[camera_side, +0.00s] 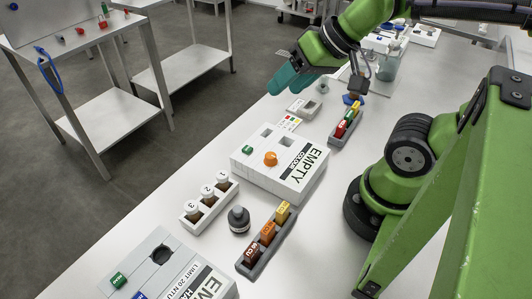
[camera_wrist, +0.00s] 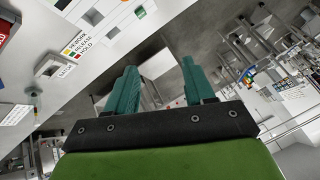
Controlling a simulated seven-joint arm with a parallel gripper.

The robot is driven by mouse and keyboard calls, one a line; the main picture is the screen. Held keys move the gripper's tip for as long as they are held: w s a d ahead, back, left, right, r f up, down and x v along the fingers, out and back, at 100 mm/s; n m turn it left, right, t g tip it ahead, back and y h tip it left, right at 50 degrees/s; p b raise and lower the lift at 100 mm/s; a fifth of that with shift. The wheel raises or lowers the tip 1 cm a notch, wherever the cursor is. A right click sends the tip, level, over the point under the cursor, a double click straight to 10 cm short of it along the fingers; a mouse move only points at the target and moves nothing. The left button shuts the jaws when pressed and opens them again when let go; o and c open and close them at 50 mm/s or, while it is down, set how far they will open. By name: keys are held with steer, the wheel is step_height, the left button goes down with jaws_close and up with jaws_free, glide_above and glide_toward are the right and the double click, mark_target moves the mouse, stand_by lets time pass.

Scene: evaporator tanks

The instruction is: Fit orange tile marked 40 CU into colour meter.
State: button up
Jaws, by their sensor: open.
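The colour meter (camera_side: 313,178) is a white box in the middle of the bench, with EMPTY and COLOUR lettering, an orange knob and square openings on top. A dark grey rack (camera_side: 246,267) in front of it holds a yellow tile (camera_side: 283,212), an orange tile (camera_side: 267,232) and a dark red tile (camera_side: 252,253). Their markings are too small to read surely, so I cannot confirm 40 CU. My gripper (camera_side: 288,80) is raised beyond the meter, away from the rack. In the wrist view, its teal fingers (camera_wrist: 160,85) are apart with nothing between them.
A white holder with numbered bottles (camera_side: 207,202) and a dark round bottle (camera_side: 239,219) stand near the rack. Another white meter (camera_side: 165,270) is at the front. A second rack (camera_side: 335,134) with coloured pieces and a glass beaker (camera_side: 387,67) stand farther back.

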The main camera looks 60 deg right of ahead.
steer(key=shift+c, duration=0.2)
steer(key=w+a+f+n+g, duration=0.2)
steer(key=a+f+n+g, duration=0.25)
steer(key=a+g, duration=0.4)
steer(key=g+h, duration=0.2)
steer(key=g, duration=0.1)
glide_above(267, 227)
steer(key=w, duration=0.2)
step_height(267, 227, down, 10)
steer(key=shift+m, duration=0.25)
steer(key=shift+w+x, duration=0.15)
steer(key=shift+x, duration=1.4)
steer(key=shift+w+x, duration=0.2)
steer(key=shift+x, duration=1.4)
steer(key=c, duration=0.8)
